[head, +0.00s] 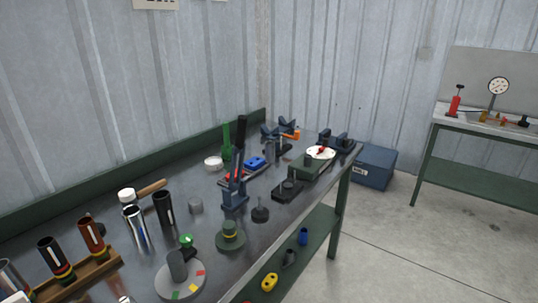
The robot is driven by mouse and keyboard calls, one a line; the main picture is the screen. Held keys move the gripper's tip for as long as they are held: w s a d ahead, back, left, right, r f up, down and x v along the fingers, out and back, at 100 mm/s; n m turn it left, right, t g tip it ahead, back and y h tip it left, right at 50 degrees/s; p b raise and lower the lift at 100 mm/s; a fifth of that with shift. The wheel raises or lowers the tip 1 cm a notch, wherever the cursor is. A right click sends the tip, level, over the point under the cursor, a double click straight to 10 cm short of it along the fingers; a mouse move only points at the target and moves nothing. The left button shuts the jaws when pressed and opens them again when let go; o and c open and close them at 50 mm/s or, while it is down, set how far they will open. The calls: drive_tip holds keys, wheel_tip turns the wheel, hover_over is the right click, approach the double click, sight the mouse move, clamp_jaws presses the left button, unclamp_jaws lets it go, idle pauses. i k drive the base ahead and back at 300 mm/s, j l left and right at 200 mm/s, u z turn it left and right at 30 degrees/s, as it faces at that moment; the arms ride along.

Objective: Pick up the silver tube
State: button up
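A silver tube (136,228) stands upright on the dark workbench (210,217), left of a black tube (164,209) and in front of a mallet with a pale head (127,195). Its open top rim shows, and nothing covers its front. Another silvery tube (10,274) is at the left edge, partly cut off by the picture; I cannot tell which of the two the task names. My gripper is not in view.
A wooden rack (85,277) holds black and red tubes at the front left. A round grey base with coloured patches (180,280) stands to the right. A clamp-like blue tool (234,197) and several fixtures crowd the bench's far half. Open floor (400,240) lies right.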

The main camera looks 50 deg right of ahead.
sight(270, 146)
drive_tip(key=z, duration=1.35)
drive_tip(key=i+l+u, duration=0.1)
drive_tip(key=i+l, duration=0.25)
drive_tip(key=i+l+u, duration=0.15)
drive_tip(key=i+l, duration=0.15)
drive_tip(key=l, duration=0.2)
drive_tip(key=i+l+u, duration=0.1)
drive_tip(key=i+l, duration=0.25)
drive_tip(key=l, duration=0.1)
